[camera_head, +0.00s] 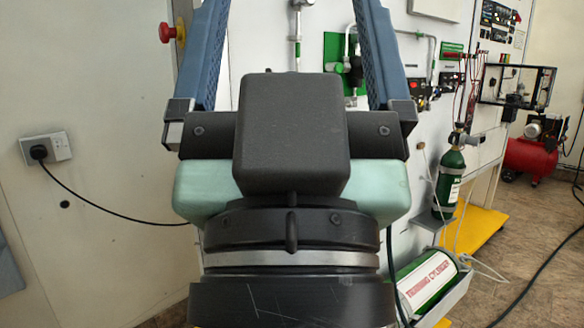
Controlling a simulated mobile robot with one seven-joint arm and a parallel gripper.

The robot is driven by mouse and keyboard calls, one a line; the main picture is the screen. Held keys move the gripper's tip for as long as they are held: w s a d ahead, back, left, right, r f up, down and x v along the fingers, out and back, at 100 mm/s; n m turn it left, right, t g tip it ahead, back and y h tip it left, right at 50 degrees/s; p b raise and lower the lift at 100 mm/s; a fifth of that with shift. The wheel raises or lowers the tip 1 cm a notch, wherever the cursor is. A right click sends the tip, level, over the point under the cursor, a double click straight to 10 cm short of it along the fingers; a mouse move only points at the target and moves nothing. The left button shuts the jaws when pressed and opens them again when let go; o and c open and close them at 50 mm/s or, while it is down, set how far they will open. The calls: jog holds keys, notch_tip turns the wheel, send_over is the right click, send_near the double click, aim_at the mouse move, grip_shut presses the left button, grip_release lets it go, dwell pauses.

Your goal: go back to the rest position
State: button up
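My gripper (291,20) fills the middle of the head view, seen from behind. Its two blue fingers stand wide apart and run up out of the top of the picture, so the tips are cut off. The dark block and pale green body of the gripper hide part of the panel.
A red stop button (167,32) and a socket with a black plug (40,152) are at left. At right are a green-and-black valve (352,68), a dark green cylinder (450,175), a lying training cylinder (424,284) and a red compressor (530,155). Open floor lies far right, crossed by a hose.

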notch_tip(320, 180, up, 19)
jog(key=p, duration=1.6)
jog(key=shift+p, duration=0.3)
